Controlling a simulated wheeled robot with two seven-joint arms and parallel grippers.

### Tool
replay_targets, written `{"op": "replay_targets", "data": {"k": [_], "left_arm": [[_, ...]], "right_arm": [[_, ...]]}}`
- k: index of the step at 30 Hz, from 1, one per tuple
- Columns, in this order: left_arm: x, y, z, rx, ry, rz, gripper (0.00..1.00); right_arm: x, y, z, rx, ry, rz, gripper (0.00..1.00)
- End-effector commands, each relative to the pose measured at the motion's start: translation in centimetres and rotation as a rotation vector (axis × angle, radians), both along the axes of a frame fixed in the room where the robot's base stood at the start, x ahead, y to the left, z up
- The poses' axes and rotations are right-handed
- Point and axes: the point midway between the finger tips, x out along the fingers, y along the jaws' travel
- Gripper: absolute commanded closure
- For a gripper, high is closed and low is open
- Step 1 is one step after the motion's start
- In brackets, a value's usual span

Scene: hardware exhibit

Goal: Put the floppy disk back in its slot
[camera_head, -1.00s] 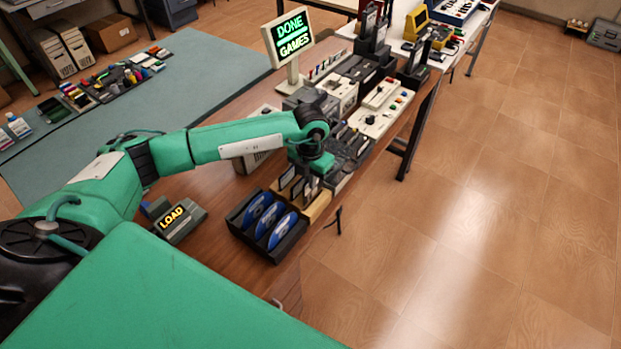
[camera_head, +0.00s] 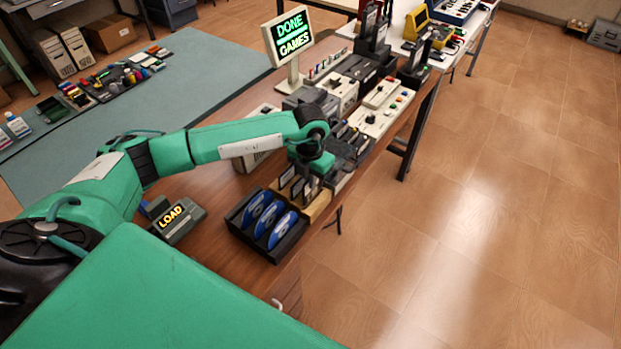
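A wooden slotted holder (camera_head: 319,209) stands at the front right edge of the brown table. Dark floppy disks with pale labels (camera_head: 287,176) stand upright at it, partly hidden by my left gripper. My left gripper (camera_head: 309,190) points down right over the holder, among the disks. Its fingertips are small and dark against the disks, so I cannot tell whether they are shut on one. My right gripper is not in view.
A black rack (camera_head: 240,222) with blue discs stands in front of the holder. A grey device reading LOAD (camera_head: 178,220) is to its left. Bare tabletop (camera_head: 205,185) lies under my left arm.

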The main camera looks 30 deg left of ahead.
Motion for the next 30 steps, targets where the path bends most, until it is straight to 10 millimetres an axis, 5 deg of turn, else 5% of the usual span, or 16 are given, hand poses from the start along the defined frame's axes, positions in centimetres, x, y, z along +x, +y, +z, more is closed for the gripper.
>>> {"op": "replay_targets", "data": {"k": [30], "left_arm": [[0.0,0.0,-4.6,0.0,0.0,0.0,1.0]], "right_arm": [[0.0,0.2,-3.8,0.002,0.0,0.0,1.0]]}}
